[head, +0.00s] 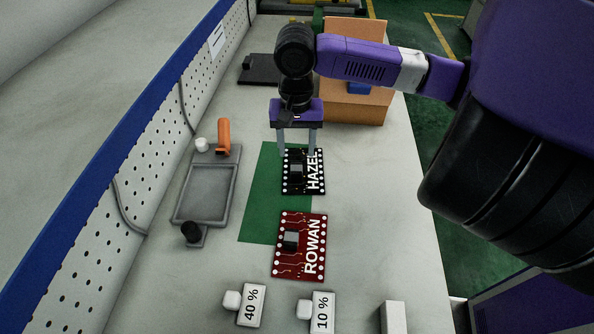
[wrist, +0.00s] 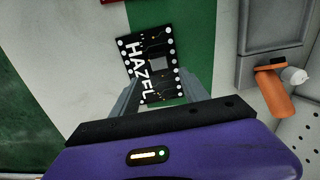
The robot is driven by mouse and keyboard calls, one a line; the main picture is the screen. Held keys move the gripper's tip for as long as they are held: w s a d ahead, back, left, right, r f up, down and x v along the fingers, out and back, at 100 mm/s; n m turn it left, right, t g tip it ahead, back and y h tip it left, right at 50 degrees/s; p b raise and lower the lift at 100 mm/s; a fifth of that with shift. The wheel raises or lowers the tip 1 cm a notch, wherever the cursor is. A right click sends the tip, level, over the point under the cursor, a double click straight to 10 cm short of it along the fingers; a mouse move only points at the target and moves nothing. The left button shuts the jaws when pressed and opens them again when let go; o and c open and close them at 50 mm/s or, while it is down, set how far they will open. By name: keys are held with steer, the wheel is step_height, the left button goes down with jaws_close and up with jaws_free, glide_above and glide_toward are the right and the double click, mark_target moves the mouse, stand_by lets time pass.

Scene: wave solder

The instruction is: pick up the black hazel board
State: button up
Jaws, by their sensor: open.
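The black hazel board (head: 303,172) lies flat on the bench, partly over the green mat (head: 262,210), with white HAZEL lettering and a row of white pads along each long edge. My gripper (head: 298,152) is open above the far end of the board, its two fingers pointing down. In the wrist view the hazel board (wrist: 150,62) shows just beyond and between the fingers (wrist: 158,92).
The red rowan board (head: 302,258) lies just in front of the hazel board. A grey fixture (head: 205,193) with an orange handle (head: 223,135) stands to the left. A 40 % block (head: 250,308) and a 10 % block (head: 322,312) sit at the front. A cardboard box (head: 352,98) stands behind.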

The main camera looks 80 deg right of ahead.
mark_target(297, 166)
step_height(297, 166, down, 6)
steer(key=shift+a+r, duration=0.1)
steer(key=shift+c, duration=0.2)
jaws_close()
